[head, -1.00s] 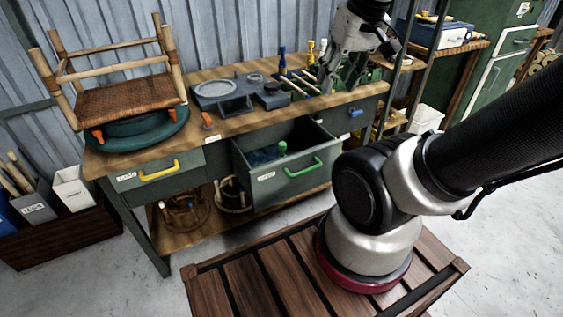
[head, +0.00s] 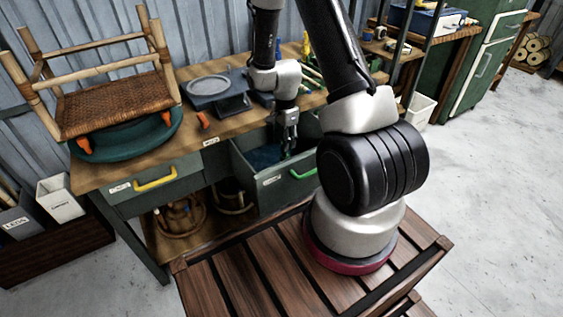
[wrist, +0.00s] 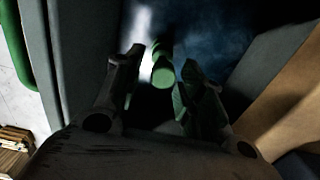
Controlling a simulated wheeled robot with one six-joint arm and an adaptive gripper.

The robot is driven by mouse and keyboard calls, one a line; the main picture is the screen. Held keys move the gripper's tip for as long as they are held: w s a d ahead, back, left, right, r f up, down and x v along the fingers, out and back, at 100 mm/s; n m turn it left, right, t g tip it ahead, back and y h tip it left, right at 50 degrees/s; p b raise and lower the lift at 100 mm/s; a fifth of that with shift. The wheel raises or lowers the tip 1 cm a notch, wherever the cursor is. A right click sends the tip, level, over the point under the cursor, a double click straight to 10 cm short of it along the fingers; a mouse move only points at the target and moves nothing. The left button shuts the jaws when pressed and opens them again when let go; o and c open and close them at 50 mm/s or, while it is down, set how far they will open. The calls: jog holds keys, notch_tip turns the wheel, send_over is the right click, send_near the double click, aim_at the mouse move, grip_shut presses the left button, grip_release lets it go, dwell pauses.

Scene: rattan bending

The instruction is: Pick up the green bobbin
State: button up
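The green bobbin (wrist: 162,72) stands inside the open drawer (head: 272,186), and the wrist view shows it just beyond and between my fingertips. In the head view my gripper hides most of it. My gripper (head: 287,140) points down into the drawer. In the wrist view my gripper (wrist: 158,75) has its two fingers spread, with visible gaps on both sides of the bobbin. It is open and holds nothing.
The drawer's green handle (head: 303,172) faces my base. A closed drawer with a yellow handle (head: 154,180) is to its left. The drawer walls are close around my gripper.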

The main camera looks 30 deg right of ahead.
aim_at(285, 155)
jog(key=f, duration=0.8)
jog(key=shift+w+d+f, duration=0.15)
jog(key=shift+w+d, duration=0.15)
jog(key=shift+w, duration=0.05)
grip_shut()
